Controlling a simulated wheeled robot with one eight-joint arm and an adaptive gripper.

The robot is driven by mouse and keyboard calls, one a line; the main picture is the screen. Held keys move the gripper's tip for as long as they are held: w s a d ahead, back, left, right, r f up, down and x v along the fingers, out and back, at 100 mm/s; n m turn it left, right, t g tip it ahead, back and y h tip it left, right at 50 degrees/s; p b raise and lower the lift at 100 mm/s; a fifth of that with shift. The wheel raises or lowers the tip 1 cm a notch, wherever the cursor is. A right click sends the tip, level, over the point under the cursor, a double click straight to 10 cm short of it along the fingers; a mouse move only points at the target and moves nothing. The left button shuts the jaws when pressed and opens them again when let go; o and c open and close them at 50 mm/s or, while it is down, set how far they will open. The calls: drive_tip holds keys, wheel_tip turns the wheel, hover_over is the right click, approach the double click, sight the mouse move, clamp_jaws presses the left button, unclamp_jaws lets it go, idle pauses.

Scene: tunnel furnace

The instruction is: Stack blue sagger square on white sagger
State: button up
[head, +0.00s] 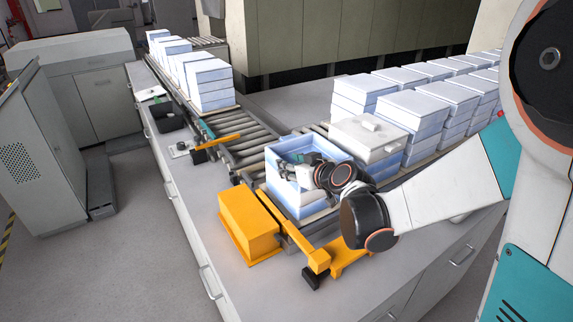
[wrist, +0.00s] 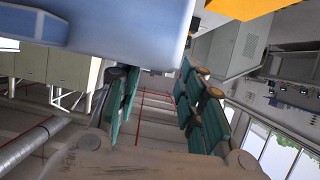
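The blue sagger (head: 286,186) is an open-topped, light blue square box at the near end of the roller conveyor in the head view. The white sagger (head: 360,149) appears to be the whitish box just behind and right of it, with small blocks on top. My gripper (head: 312,168) reaches over the blue sagger's right side, its fingers overlapping the box opening. In the wrist view the two teal fingers (wrist: 162,85) stand apart, with the blue sagger (wrist: 125,28) large beyond their tips. Whether they touch it cannot be told. My arm hides the blue sagger's right side.
A yellow block (head: 249,224) stands left of the blue sagger, and a yellow bracket (head: 319,261) is in front. Stacked saggers (head: 412,108) crowd the right and back. More stacks (head: 209,84) stand far left. The counter's left strip has some free room.

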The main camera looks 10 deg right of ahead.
drive_tip(key=v, duration=0.8)
drive_tip(key=shift+s, duration=0.2)
